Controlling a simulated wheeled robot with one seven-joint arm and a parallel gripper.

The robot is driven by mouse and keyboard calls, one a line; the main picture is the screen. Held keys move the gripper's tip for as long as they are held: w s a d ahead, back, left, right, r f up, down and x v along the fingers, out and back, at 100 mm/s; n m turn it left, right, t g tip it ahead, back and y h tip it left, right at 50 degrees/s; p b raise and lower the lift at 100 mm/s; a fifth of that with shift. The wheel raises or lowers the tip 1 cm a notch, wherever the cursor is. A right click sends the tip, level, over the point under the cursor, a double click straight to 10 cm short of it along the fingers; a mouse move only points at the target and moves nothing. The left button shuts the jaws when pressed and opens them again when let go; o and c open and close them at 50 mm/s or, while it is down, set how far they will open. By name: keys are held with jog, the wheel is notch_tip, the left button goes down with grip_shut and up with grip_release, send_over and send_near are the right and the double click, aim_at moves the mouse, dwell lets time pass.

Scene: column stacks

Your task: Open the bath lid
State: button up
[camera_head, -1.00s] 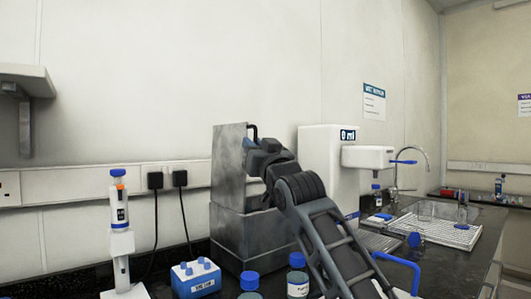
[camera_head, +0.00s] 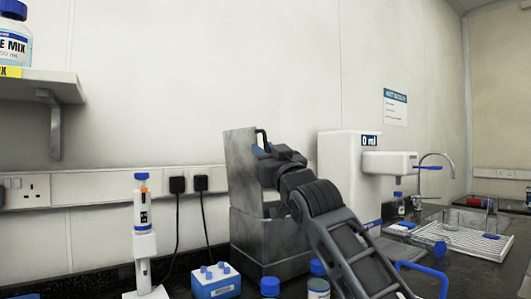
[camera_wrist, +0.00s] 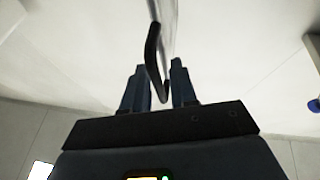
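The bath is a grey metal box (camera_head: 272,250) on the bench in the head view. Its lid (camera_head: 241,170) stands upright at the left of the box, with a black handle (camera_head: 263,139) near its top. My gripper (camera_head: 262,153) is at the lid's right face, just by the handle. In the wrist view, the black handle (camera_wrist: 152,60) reaches down between the two fingers of my gripper (camera_wrist: 158,82). The fingers are apart, with a gap beside the handle. The lid shows edge-on above it. My arm hides part of the box's right side.
A pipette on a stand (camera_head: 144,220) and a blue tube rack (camera_head: 215,281) are left of the bath. Blue-capped bottles (camera_head: 270,287) stand in front. A white water dispenser (camera_head: 345,170) is close on the right. A shelf (camera_head: 45,88) juts from the wall at upper left.

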jog(key=shift+o, duration=0.7)
jog(key=v, duration=0.8)
jog(key=shift+b, duration=0.4)
jog(key=shift+w+r, duration=0.1)
